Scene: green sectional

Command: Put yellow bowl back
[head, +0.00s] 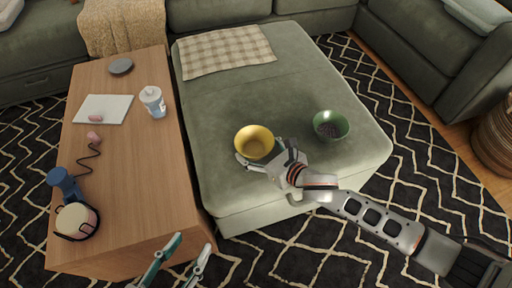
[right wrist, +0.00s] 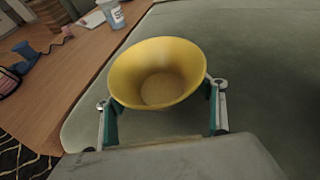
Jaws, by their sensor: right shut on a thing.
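The yellow bowl (head: 254,142) is at the left front part of the green ottoman (head: 250,95), upright and seemingly empty. In the right wrist view the bowl (right wrist: 158,76) sits between the two teal-padded fingers of my right gripper (head: 262,160), which is shut on it from both sides. I cannot tell whether the bowl's base touches the ottoman. My left gripper (head: 193,243) shows at the bottom edge of the head view, its fingers apart and empty, near the front right corner of the wooden table.
A green bowl (head: 331,125) with dark contents sits on the ottoman to the right.

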